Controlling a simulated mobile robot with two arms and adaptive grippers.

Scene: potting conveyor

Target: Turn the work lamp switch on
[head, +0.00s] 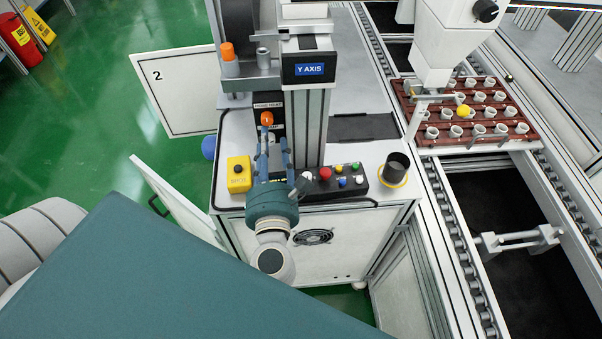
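A dark switch panel (268,101) with a small white label stands on the white machine top, left of the grey column. A small orange knob (266,118) shows at its front; it may be the work lamp switch, but the label is too small to read. My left gripper (274,142), teal and dark, reaches up in front of the panel. Its fingers look apart with nothing between them, the tips just below the orange knob. I cannot tell whether a finger touches it. The gripper hides the panel's lower part. My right gripper is out of view.
A yellow button box (239,174) stands left of the gripper. A black control box (334,181) with coloured buttons and a dark cup (396,168) stand to the right. The Y AXIS column (308,125) rises close by. A red-brown tray (470,140) of pots sits on the conveyor.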

